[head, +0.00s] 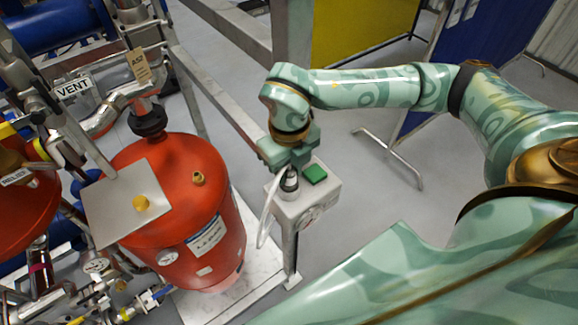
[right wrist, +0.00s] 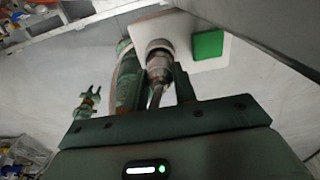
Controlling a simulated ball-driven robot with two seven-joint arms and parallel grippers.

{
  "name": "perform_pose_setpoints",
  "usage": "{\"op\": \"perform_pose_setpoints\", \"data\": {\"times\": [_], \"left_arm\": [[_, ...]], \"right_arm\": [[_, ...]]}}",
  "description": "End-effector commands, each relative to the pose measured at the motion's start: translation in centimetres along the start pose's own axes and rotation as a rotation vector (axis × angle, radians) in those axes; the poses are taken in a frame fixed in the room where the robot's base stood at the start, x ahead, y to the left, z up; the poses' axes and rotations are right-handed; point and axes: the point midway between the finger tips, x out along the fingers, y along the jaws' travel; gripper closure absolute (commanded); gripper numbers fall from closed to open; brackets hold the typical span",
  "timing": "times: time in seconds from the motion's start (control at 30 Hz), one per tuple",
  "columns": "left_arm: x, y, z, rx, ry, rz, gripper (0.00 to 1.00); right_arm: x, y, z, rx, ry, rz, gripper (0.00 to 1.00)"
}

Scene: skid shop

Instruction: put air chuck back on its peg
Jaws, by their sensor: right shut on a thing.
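My right gripper (head: 288,164) points down over a pale grey box and is shut on a small dark and silver cylindrical fitting (head: 289,184), which I take to be the air chuck. A white hose (head: 266,219) loops down beside it on the left. In the right wrist view the fitting (right wrist: 159,62) sits between the fingers, its far end against or just over the box; I cannot tell whether they touch. I cannot tell which part is the peg.
The grey box (head: 312,203) has a green button (head: 314,174) and stands by the metal frame. A red tank (head: 190,225) stands to the left, with a grey plate (head: 113,213) carrying a yellow knob (head: 141,203). Open floor (head: 350,245) lies to the right.

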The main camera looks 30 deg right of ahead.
Motion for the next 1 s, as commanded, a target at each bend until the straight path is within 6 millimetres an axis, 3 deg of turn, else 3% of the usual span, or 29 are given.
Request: {"op": "perform_pose_setpoints", "data": {"times": [1.0], "left_arm": [[1.0, 0.1, 0.1, 0.000, -0.001, 0.000, 0.64]], "right_arm": [[1.2, 0.0, 0.0, 0.000, -0.001, 0.000, 0.88]]}}
